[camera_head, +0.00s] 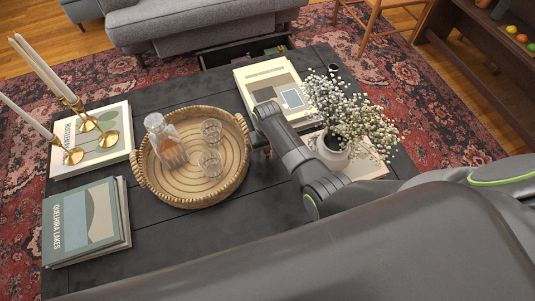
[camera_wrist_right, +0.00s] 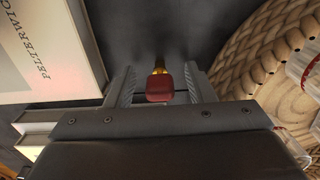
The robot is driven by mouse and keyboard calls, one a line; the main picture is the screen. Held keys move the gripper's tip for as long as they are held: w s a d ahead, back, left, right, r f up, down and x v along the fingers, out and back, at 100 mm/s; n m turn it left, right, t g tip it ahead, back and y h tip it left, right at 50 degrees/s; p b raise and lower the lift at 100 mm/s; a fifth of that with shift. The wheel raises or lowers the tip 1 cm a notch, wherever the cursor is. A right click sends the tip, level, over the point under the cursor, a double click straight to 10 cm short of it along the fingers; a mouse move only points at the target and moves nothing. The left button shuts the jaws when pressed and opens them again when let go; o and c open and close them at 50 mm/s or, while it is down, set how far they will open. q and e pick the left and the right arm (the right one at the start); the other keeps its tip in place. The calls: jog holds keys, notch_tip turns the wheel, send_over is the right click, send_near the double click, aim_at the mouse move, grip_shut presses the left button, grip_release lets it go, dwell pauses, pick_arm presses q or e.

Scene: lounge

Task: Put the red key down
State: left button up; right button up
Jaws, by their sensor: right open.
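The red key (camera_wrist_right: 160,88) shows in the right wrist view, with a dark red head and a brass-coloured shaft pointing away from me. It sits between the two fingers of my right gripper (camera_wrist_right: 160,92), with a visible gap on each side. The dark table top (camera_wrist_right: 150,30) is beyond it; I cannot tell whether the key touches it. In the head view my right gripper (camera_head: 258,142) is low over the dark table (camera_head: 260,208), between the woven tray and a stack of books. My left gripper is not in view.
The woven tray (camera_head: 142,178) holds a carafe (camera_head: 166,142) and glasses. Books (camera_head: 268,72) lie behind, and a vase of white flowers (camera_head: 334,150) stands to the right. More books (camera_head: 85,222) and brass candlesticks (camera_head: 108,138) are at left. Bare table lies in front of the tray.

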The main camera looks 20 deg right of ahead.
jog(key=shift+c, duration=0.7)
grip_shut()
jog(key=shift+r, duration=0.2)
notch_tip(320, 180, up, 10)
jog(key=p, duration=0.3)
jog(key=shift+f, duration=0.15)
pick_arm(q)
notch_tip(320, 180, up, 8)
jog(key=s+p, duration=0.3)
jog(key=p, duration=0.4)
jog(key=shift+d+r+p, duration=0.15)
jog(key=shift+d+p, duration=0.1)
jog(key=shift+p, duration=0.05)
pick_arm(e)
notch_tip(320, 180, up, 8)
jog(key=shift+f, duration=0.2)
